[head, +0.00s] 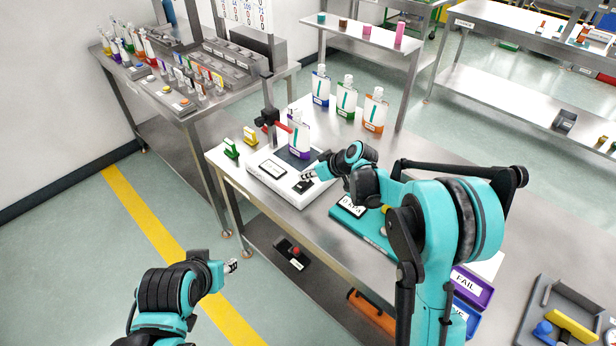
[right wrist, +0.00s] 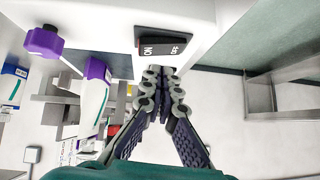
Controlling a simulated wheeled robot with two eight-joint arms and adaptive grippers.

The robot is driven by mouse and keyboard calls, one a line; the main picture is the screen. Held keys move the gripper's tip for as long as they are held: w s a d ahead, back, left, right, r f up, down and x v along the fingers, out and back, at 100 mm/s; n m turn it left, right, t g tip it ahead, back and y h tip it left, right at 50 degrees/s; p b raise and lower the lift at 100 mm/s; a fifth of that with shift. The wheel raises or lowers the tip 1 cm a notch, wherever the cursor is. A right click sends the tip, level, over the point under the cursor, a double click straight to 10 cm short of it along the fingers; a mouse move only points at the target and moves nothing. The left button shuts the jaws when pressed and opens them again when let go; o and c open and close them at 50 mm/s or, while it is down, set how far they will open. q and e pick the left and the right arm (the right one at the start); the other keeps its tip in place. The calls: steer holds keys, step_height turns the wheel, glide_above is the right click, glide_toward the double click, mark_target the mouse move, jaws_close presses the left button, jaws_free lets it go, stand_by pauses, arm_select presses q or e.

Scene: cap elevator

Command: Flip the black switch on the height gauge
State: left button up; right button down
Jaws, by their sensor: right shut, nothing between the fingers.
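The height gauge (head: 262,178) has a white base, a dark post and a red arm, and stands on the steel table. Its black switch (head: 305,186) is on the base's near right part. In the right wrist view the switch (right wrist: 163,42) shows ON and OFF lettering and a red strip. My right gripper (head: 309,177) is shut and empty, with its tips (right wrist: 161,72) just short of the switch; contact cannot be told. My left gripper (head: 232,266) is away from the table, over the floor; its jaws are too small to judge.
A pouch with purple markings (head: 299,140) stands on the gauge under the red arm. Several pouches (head: 346,98) stand behind.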

mark_target(305, 186)
steer(key=r, duration=0.1)
steer(key=r+p, duration=0.1)
steer(key=r, duration=0.1)
steer(key=shift+s+a, duration=0.15)
steer(key=shift+a, duration=0.05)
arm_select(q)
steer(key=r+p, duration=0.2)
steer(key=r, duration=0.2)
steer(key=shift+s+d+r+p, duration=0.15)
steer(key=shift+d+r+p, duration=0.2)
steer(key=shift+p, duration=0.05)
arm_select(e)
steer(key=s+v, duration=0.1)
steer(key=v, duration=0.8)
steer(key=shift+s+a, duration=0.25)
steer(key=shift+s, duration=0.15)
steer(key=shift+f, duration=0.15)
steer(key=s+d+r+m+h, duration=0.1)
steer(key=s+d, duration=0.3)
steer(key=s, duration=0.5)
steer(key=s+d+r+m+t+h, duration=0.1)
steer(key=s+d+m+h, duration=0.2)
steer(key=s, duration=0.6)
steer(key=s+d+r+m+h, duration=0.1)
steer(key=s+d+m, duration=0.3)
steer(key=s, duration=0.5)
steer(key=shift+s+d+h, duration=0.3)
steer(key=shift+s+h, duration=0.1)
steer(key=shift+h, duration=0.5)
